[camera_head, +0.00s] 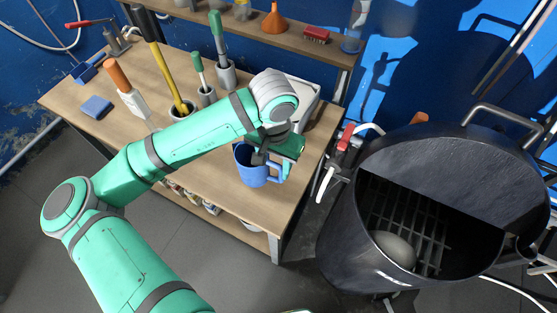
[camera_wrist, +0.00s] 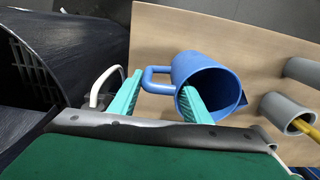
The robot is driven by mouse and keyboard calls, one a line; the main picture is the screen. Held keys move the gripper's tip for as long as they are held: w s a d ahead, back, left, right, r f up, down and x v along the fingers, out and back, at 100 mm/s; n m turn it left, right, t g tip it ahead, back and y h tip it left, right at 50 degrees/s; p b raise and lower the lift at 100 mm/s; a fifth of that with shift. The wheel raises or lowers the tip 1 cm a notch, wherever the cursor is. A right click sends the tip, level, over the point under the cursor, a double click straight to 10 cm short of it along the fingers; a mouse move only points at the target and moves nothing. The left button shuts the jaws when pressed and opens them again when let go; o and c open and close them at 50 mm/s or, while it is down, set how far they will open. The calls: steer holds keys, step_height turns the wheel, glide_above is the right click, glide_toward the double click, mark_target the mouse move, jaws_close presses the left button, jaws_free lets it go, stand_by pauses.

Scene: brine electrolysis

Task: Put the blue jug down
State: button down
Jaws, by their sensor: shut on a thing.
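The blue jug (camera_head: 250,173) is by the front right part of the wooden workbench (camera_head: 240,205), its open mouth facing up. My gripper (camera_head: 275,166) is at the jug's right side and is shut on it. In the wrist view, one teal finger of my gripper (camera_wrist: 158,101) reaches into the mouth of the jug (camera_wrist: 190,70). The other finger is outside, just past the handle, so the jug's wall and handle lie between them. I cannot tell whether the jug's base touches the bench; its underside is hidden.
A dark metal drum (camera_head: 340,235) with a grate inside stands right of the bench. A white tray-like box (camera_head: 305,100) is behind my gripper. Grey holders with tools, including one grey cup (camera_head: 226,78), stand farther back. Bare bench top lies in front of the jug.

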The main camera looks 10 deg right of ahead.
steer(key=f, duration=0.1)
steer(key=w+f, duration=0.1)
steer(key=f, duration=0.1)
steer(key=d+f, duration=0.1)
steer(key=f, duration=0.1)
steer(key=shift+w+f, duration=0.2)
steer(key=shift+w, duration=0.2)
steer(key=c, duration=1)
jaws_free()
steer(key=shift+f, duration=0.15)
steer(key=shift+a, duration=0.1)
step_height(320, 180, up, 12)
steer(key=shift+r, duration=0.2)
